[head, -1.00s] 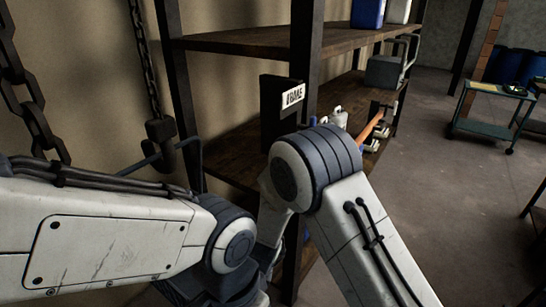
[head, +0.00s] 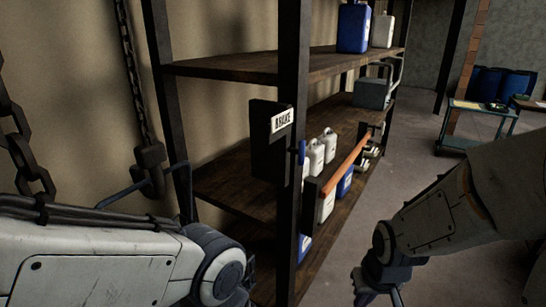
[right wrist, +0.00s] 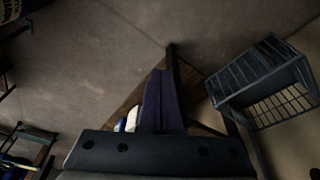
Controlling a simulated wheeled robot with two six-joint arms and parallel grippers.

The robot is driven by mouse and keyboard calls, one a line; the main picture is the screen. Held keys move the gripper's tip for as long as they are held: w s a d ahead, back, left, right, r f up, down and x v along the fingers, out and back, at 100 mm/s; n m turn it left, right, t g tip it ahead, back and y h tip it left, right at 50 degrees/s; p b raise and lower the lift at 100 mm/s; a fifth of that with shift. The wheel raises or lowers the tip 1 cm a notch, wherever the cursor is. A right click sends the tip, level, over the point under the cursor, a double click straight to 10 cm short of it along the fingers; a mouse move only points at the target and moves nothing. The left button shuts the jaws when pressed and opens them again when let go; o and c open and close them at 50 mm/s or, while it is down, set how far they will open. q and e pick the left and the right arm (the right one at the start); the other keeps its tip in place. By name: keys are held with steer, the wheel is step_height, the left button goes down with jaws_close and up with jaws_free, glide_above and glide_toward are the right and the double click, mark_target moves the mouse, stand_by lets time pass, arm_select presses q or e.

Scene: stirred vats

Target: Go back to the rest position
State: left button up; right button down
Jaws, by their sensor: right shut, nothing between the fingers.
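My right arm comes in from the right edge of the head view, and its gripper (head: 382,296) hangs at the bottom, right of the shelf rack and partly cut off by the frame. In the right wrist view its dark fingers (right wrist: 162,105) are together with nothing between them. My left arm crosses the lower left of the head view; its gripper is out of frame.
A shelf rack (head: 293,130) carries a BRAKE sign (head: 281,120), an orange bar (head: 345,165) and several jugs. A hook on a chain (head: 151,160) hangs at left. A green cart (head: 480,107) stands far right. A grey crate (right wrist: 265,80) shows in the right wrist view. Open floor lies right of the rack.

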steer(key=s+a+r+n+g, duration=0.1)
steer(key=s+a+r+n, duration=0.2)
steer(key=s+a, duration=0.3)
steer(key=s+a+r+n+g+y, duration=0.1)
steer(key=s+a+r+n, duration=0.2)
steer(key=s+a, duration=0.4)
steer(key=shift+s+a+n+g, duration=0.3)
steer(key=shift+s+n, duration=0.1)
steer(key=shift+n, duration=0.3)
